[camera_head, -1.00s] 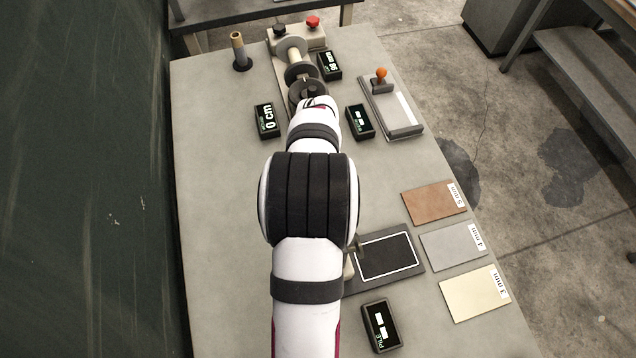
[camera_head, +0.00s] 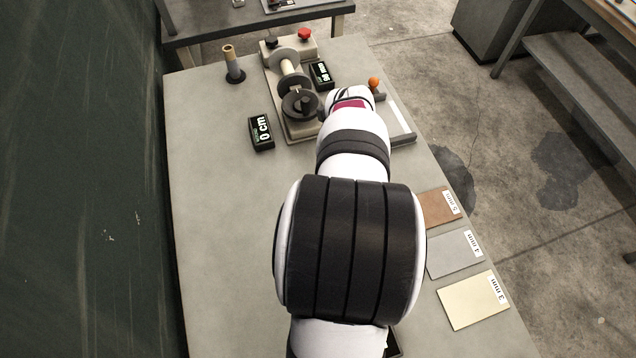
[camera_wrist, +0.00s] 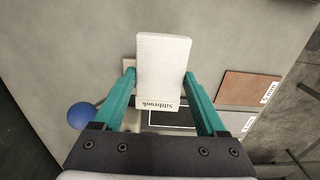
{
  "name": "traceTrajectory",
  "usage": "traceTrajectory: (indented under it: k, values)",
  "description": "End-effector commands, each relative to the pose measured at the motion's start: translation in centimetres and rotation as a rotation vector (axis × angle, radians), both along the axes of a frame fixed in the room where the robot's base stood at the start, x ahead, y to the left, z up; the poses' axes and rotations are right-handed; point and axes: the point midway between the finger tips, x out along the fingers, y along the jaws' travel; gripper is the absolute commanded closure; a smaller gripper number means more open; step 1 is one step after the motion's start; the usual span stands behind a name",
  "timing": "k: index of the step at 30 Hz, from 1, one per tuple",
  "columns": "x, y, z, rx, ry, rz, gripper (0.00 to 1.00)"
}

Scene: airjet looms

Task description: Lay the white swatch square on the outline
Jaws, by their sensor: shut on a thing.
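The white swatch (camera_wrist: 162,55) is a pale textured piece with a printed name along its near edge. My gripper (camera_wrist: 159,76) is shut on it, with one teal finger at each side in the wrist view. Below the swatch, part of the dark pad with the white outline (camera_wrist: 172,118) shows; the swatch and fingers hide the rest. The height of the swatch above the pad cannot be told. In the head view my arm hides the gripper, the swatch and nearly all of the pad.
Brown (camera_head: 439,207), grey (camera_head: 455,254) and cream (camera_head: 473,300) plates lie along the right table edge. A blue ball (camera_wrist: 81,115) is left of my gripper. A winding device (camera_head: 292,90) and a display (camera_head: 261,132) stand farther back. The table's left side is clear.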

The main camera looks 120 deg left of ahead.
Motion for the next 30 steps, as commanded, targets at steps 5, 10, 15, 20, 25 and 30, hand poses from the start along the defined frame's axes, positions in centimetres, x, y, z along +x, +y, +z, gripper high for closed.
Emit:
traceTrajectory:
  k: [5,10,15,20,25,30]
  values:
    - [3.7,-0.2,2.3,0.003,0.0,-0.001,0.91]
    - [5.3,-0.3,3.2,0.001,-0.001,0.0,0.91]
    - [6.7,0.0,3.2,0.001,-0.001,-0.025,0.91]
    - [12.4,1.0,3.2,0.0,0.0,-0.143,0.91]
    - [21.5,0.9,3.2,0.0,0.0,-0.325,0.91]
    - [33.0,-1.9,3.2,0.0,0.0,-0.561,0.91]
